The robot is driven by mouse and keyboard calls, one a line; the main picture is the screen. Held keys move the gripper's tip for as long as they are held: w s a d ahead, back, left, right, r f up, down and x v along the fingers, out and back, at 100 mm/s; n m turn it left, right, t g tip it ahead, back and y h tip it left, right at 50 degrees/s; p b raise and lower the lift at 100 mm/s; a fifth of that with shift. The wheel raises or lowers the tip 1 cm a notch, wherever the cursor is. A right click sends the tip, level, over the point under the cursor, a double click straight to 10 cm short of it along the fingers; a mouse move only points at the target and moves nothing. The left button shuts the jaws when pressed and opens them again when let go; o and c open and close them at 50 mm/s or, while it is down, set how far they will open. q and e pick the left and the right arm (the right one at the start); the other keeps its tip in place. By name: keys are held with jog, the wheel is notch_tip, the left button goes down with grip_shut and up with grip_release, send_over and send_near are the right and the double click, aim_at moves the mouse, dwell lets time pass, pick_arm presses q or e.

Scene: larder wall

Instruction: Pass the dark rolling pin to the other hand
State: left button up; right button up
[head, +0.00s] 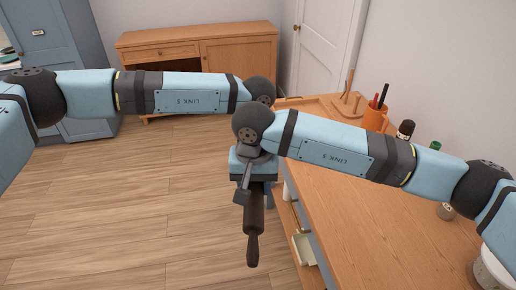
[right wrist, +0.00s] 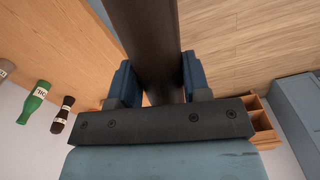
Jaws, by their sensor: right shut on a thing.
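The dark rolling pin (head: 253,222) hangs roughly upright in the head view, with its lower handle pointing down beside the worktop's left edge. My right gripper (head: 255,190) is shut on its upper part. In the right wrist view the pin (right wrist: 147,40) passes between the two blue fingers of the gripper (right wrist: 160,82). My left arm reaches in from the left and ends behind my right arm's elbow joint. The left gripper is hidden there, and I cannot make it out in either view.
The wooden worktop (head: 400,225) fills the right. On it are a peg rack (head: 347,103), an orange mug with pens (head: 375,117), a dark bottle (head: 405,130) and a white pot (head: 495,268). A wooden sideboard (head: 200,48) stands at the back. The floor at left is clear.

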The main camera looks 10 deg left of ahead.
pick_arm(q)
jog(key=shift+d, duration=0.1)
jog(key=c, duration=1.2)
jog(key=shift+r, duration=0.1)
pick_arm(e)
jog(key=o, duration=1.2)
jog(key=shift+a, duration=0.1)
